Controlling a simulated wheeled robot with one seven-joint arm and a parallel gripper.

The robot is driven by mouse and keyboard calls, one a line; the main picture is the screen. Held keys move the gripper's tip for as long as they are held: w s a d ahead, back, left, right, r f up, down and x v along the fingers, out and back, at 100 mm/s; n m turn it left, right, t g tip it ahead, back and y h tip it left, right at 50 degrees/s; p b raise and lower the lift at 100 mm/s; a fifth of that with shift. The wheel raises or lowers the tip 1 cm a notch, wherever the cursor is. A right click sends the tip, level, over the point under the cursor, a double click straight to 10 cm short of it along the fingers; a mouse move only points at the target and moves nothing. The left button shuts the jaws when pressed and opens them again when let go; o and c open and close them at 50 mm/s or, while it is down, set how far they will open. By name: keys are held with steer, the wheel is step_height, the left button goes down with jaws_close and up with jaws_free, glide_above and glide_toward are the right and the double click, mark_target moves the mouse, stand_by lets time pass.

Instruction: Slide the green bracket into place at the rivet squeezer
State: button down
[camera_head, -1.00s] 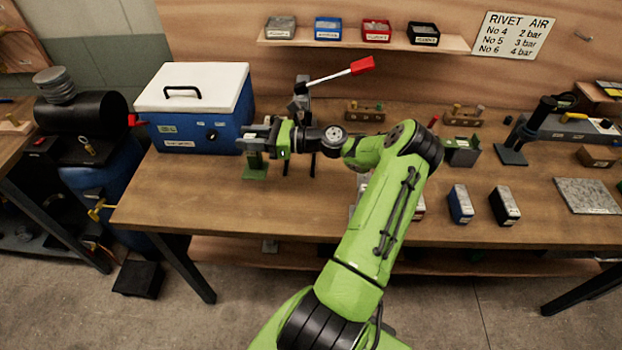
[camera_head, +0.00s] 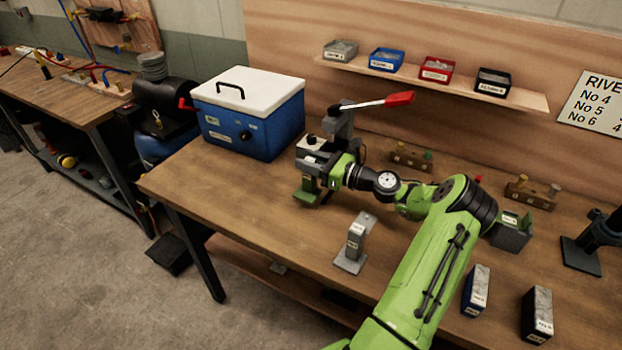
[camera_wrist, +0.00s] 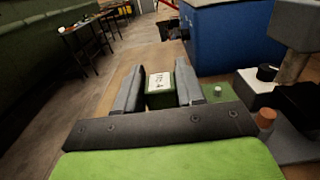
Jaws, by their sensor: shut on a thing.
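The green bracket (camera_head: 306,190) is upright in my gripper, at or just above the bench, in front of the rivet squeezer. In the wrist view its labelled green block (camera_wrist: 160,88) sits between the two fingers, and a green flange with a silver stud (camera_wrist: 218,91) shows to the right. My gripper (camera_head: 318,165) is shut on the bracket. The rivet squeezer (camera_head: 340,124), grey with a red-tipped lever, stands just behind it. Its base shows at the right of the wrist view (camera_wrist: 258,90). My gripper hides where bracket and squeezer meet, so I cannot tell if they touch.
A blue cool box (camera_head: 262,133) with a white lid stands left of the squeezer. A grey labelled stand (camera_head: 355,243) is in front, near the bench edge. Wooden rivet blocks (camera_head: 408,157) sit behind my arm. Bare bench (camera_head: 225,205) lies front left.

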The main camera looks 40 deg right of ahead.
steer(key=shift+f+b, duration=0.3)
steer(key=shift+f, duration=1.2)
steer(key=shift+f, duration=0.15)
steer(key=c, duration=0.7)
jaws_free()
